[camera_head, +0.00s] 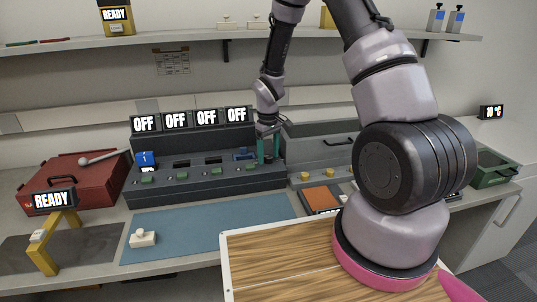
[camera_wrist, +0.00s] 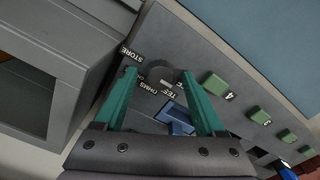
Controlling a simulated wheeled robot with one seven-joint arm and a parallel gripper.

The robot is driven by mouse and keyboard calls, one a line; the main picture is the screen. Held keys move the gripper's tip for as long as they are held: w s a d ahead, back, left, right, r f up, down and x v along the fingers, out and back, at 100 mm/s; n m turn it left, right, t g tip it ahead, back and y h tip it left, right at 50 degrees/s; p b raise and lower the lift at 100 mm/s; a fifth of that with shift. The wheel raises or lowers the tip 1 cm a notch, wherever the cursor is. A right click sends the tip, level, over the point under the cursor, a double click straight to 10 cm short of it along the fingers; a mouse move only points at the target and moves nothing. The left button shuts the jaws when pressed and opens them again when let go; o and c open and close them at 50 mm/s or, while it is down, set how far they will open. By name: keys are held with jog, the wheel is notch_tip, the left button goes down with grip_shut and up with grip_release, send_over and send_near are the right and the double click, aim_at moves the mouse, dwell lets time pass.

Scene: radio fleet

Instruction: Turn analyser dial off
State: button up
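The analyser (camera_head: 210,180) is a long dark grey bench unit with several green buttons along its front and several "OFF" displays above it. In the wrist view its panel (camera_wrist: 205,55) carries white lettering that includes "STORE", "OHMS" and "TEST". My gripper (camera_head: 268,161) reaches down at the unit's right end. Its teal fingers, also in the wrist view (camera_wrist: 159,74), are apart, one on each side of the dial. Contact with the dial is not clear.
A blue piece (camera_wrist: 176,116) sits in the panel close to the fingers. A grey unit (camera_head: 318,150) with yellow knobs stands right of the analyser. A blue mat (camera_head: 205,232) lies in front, with a small white block (camera_head: 143,238) on it. A red case (camera_head: 85,182) is at left.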

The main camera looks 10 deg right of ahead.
notch_tip(320, 180, up, 11)
dwell(0.6)
notch_tip(320, 180, up, 18)
jog(key=r+m+t+y, duration=0.1)
jog(key=m+t, duration=0.2)
jog(key=m, duration=0.2)
send_over(269, 156)
jog(key=s+d, duration=0.4)
jog(key=s, duration=0.4)
jog(key=s+d+r+m+t, duration=0.1)
jog(key=s+r+m+t, duration=0.1)
jog(key=s+r, duration=0.2)
jog(key=s+r+m+t+y, duration=0.1)
jog(key=s+r, duration=0.4)
jog(key=s, duration=0.6)
jog(key=shift+s+d+r+m+t, duration=0.15)
jog(key=shift+d+m+t, duration=0.3)
jog(key=shift+m, duration=0.45)
